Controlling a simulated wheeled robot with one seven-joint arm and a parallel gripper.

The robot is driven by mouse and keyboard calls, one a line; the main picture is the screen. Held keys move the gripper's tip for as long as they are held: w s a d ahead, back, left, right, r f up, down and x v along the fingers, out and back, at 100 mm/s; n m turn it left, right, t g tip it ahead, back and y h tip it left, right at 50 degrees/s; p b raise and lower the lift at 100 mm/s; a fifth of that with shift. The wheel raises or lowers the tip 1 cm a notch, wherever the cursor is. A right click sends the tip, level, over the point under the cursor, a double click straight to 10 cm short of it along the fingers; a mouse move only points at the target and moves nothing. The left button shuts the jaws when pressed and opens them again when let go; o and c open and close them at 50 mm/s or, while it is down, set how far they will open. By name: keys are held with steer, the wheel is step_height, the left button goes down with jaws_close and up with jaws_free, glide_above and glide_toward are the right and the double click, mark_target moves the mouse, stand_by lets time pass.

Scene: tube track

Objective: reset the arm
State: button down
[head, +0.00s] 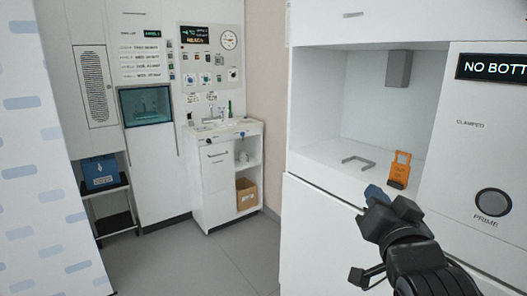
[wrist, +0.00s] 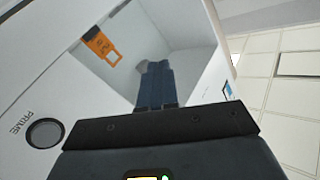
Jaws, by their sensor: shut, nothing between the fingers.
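My gripper (head: 374,194) is at the lower right of the head view, at the end of my dark arm. It is raised in front of a white cabinet (head: 318,236) with an open recess. Its blue fingers also show in the wrist view (wrist: 156,85), close together and empty. They point toward the recess. An orange tag (head: 400,168) stands on the recess floor just beyond the gripper, and it also shows in the wrist view (wrist: 101,47). The gripper appears apart from it.
A grey U-shaped bracket (head: 358,161) lies in the recess, with a grey block (head: 398,68) on its back wall. A round PRIME button (head: 493,202) and a "NO BOTT" display (head: 495,67) are to the right. A sink counter (head: 222,133) stands farther back. Open floor lies left of the cabinet.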

steer(key=s+d+f+n+g+y, duration=0.1)
steer(key=s+f+n, duration=0.1)
steer(key=s+f, duration=0.85)
steer(key=s+f+n+g+y, duration=0.1)
steer(key=s+f+n, duration=0.1)
steer(key=s+f, duration=0.8)
steer(key=s+r+n, duration=0.1)
steer(key=s+r, duration=0.1)
steer(key=s, duration=1)
steer(key=s+r+g, duration=0.1)
steer(key=s+r, duration=0.1)
steer(key=s, duration=1.1)
steer(key=shift+s+r+n+g, duration=0.25)
steer(key=shift+r+n+g, duration=0.05)
steer(key=shift+r+n, duration=0.1)
steer(key=shift+d, duration=0.1)
